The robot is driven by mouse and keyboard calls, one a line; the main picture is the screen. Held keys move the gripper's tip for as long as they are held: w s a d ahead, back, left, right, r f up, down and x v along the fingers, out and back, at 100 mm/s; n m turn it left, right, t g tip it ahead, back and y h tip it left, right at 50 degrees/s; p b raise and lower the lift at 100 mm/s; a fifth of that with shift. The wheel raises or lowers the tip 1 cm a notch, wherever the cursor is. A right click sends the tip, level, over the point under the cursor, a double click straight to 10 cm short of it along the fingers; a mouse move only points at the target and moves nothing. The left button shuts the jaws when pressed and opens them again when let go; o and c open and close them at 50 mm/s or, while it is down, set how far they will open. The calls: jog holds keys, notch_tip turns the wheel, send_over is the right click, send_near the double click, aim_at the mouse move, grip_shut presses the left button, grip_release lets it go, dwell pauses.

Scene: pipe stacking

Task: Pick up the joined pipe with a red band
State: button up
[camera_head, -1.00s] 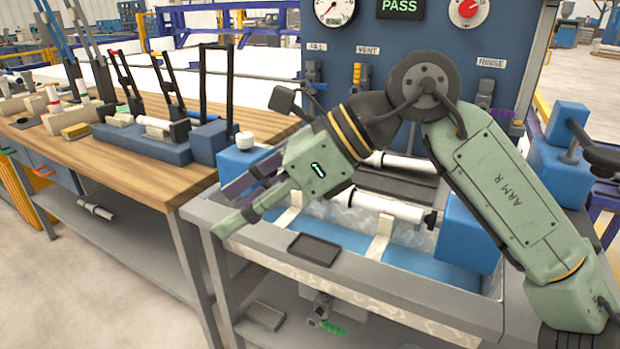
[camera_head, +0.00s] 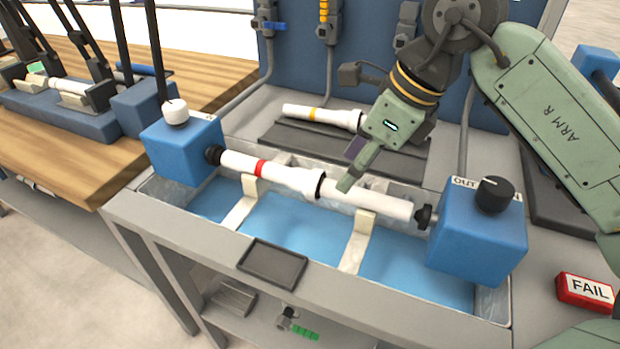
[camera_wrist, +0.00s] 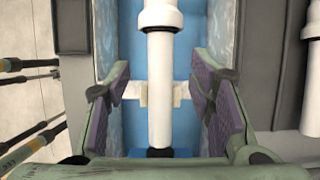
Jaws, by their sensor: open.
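The joined white pipe with a red band (camera_head: 260,170) lies level across the water tank, between the left blue block (camera_head: 184,152) and the right blue block (camera_head: 478,236). Its wider joint (camera_head: 308,183) is near the middle, with the red band left of it. My gripper (camera_head: 347,183) is just above the pipe's right half, beside the joint. In the wrist view the pipe (camera_wrist: 160,90) runs lengthwise between my open, purple-padded fingers (camera_wrist: 160,112), which stand clear on both sides. The red band is outside the wrist view.
A white pipe with a yellow band (camera_head: 322,114) lies on a dark rack behind the tank. A small dark tray (camera_head: 272,263) is on the tank's front edge. A red FAIL block (camera_head: 587,290) sits at right. Pale supports (camera_head: 363,226) cross the tank.

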aim_at(310, 183)
jog(key=p+x, duration=0.1)
jog(key=x, duration=0.4)
jog(key=shift+f, duration=0.35)
jog(key=shift+c, duration=0.3)
grip_shut()
